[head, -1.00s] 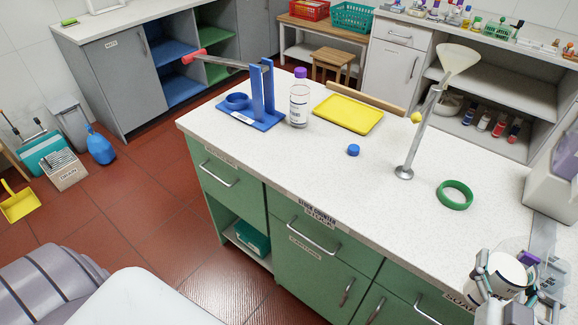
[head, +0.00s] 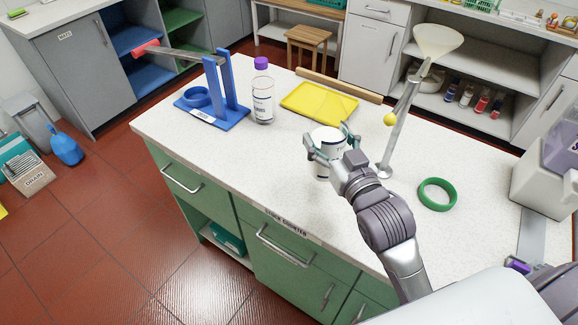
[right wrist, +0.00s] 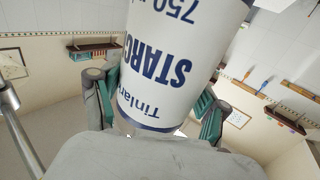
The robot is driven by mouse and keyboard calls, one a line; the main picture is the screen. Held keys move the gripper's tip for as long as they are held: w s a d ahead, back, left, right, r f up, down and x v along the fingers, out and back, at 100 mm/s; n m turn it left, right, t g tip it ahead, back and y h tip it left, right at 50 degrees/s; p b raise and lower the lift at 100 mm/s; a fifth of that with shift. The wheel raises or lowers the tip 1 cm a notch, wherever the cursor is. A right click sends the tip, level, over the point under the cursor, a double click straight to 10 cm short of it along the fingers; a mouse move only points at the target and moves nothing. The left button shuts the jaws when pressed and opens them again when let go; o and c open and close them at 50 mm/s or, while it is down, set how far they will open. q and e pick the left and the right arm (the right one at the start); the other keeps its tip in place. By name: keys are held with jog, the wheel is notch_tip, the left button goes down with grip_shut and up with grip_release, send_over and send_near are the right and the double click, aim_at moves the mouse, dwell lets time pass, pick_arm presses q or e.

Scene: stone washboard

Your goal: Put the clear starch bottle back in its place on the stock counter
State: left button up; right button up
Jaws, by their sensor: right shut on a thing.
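The starch bottle (head: 328,140) is a pale container with a white label. In the right wrist view the label (right wrist: 160,70) reads STARCH and stands upside down in the picture. My right gripper (head: 331,147) is shut around the bottle over the middle of the stock counter (head: 290,195). In the head view the bottle looks roughly upright. I cannot tell whether its base touches the top. A purple-capped bottle (head: 262,100) stands on the counter beside the blue stand. My left gripper is not in view.
The blue stand (head: 222,115) with a red-ended lever is at the counter's left. A yellow tray (head: 320,101) lies behind the held bottle. A metal funnel stand (head: 385,171) is close on the right, then a green ring (head: 437,208). The front left top is clear.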

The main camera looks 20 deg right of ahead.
jog(key=shift+w+d+r+n+y, duration=0.15)
jog(key=shift+w+r, duration=0.1)
jog(key=shift+r, duration=0.35)
jog(key=shift+w+d+r+n+y, duration=0.1)
jog(key=shift+w+r+n+y, duration=0.1)
jog(key=shift+r, duration=0.35)
jog(key=shift+w+a+f, duration=0.15)
jog(key=shift+w+a, duration=0.2)
jog(key=shift+a, duration=0.3)
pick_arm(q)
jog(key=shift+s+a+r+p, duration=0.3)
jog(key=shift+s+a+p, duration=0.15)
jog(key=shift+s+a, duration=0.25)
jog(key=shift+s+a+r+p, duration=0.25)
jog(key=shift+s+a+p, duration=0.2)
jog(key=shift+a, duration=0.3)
pick_arm(e)
jog(key=w+a+f, duration=0.5)
jog(key=w+f, duration=0.3)
jog(key=f, duration=0.2)
jog(key=shift+a+f, duration=0.15)
jog(key=shift+a, duration=0.25)
jog(key=o, duration=1.7)
jog(key=shift+f, duration=0.15)
jog(key=shift+c, duration=0.2)
